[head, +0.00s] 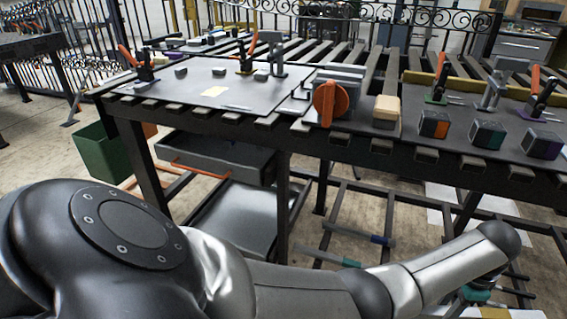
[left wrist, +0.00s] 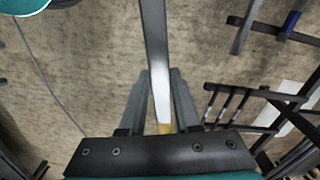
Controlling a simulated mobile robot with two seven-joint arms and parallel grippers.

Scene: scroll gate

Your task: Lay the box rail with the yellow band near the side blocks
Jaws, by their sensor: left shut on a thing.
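In the left wrist view my left gripper (left wrist: 160,78) is shut on a grey box rail (left wrist: 154,35). A yellow band (left wrist: 165,128) shows on the rail close to the gripper's base, and the rail runs out past the fingertips over the floor. In the head view my left arm crosses the bottom, and its gripper is mostly hidden at the lower right. Dark blocks with an orange face (head: 434,124), a teal face (head: 488,134) and a purple face (head: 543,144) stand on the bench's front right; I cannot tell which blocks are the side blocks. My right gripper is not in view.
The slatted bench (head: 330,140) carries a flat plate (head: 215,88), red-handled clamps and an orange round tool (head: 331,103). Below, a low rack holds a blue-banded bar (head: 383,240) and a teal-banded bar (head: 350,263). A green bin (head: 100,152) stands at left.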

